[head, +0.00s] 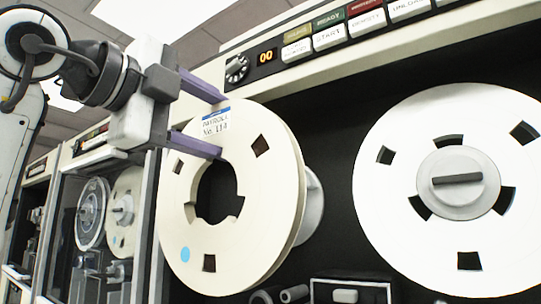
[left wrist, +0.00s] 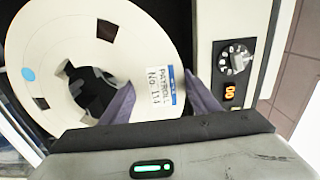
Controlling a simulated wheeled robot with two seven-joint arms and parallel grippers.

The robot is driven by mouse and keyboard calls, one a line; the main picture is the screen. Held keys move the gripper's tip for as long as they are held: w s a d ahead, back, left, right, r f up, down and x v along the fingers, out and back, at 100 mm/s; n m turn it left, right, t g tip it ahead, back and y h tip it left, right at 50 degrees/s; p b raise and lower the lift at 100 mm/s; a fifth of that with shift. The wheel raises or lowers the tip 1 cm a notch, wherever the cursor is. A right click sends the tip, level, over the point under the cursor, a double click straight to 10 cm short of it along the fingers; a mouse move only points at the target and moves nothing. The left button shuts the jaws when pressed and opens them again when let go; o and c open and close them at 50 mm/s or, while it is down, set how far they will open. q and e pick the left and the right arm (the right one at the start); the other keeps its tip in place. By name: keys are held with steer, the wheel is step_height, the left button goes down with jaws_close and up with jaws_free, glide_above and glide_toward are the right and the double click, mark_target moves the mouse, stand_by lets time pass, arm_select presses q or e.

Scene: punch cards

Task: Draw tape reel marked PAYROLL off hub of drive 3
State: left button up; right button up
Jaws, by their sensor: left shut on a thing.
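The cream tape reel marked PAYROLL (head: 270,215) stands upright in front of the drive's dark bay, facing me slightly turned. Its label reads PAYROLL No 114, and a blue dot sits on its face. It also shows in the left wrist view (left wrist: 40,45). My left gripper (head: 222,126) is shut on the reel's band, one purple finger at the outer rim and one at the centre hole, with the label between them. A pale grey round hub part (head: 313,210) shows behind the reel's right edge. The reel's hole looks dark, with no hub through it. My right gripper is out of view.
A second white reel (head: 390,215) sits on its grey hub (head: 458,182) at right. Above are a row of buttons (head: 330,36), a knob (head: 237,68) and an orange 00 display (head: 266,56). Another drive (head: 122,210) stands at left. No drive number is readable.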

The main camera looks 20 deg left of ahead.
arm_select(q)
steer(key=shift+b+v, duration=0.65)
steer(key=shift+v, duration=2.1)
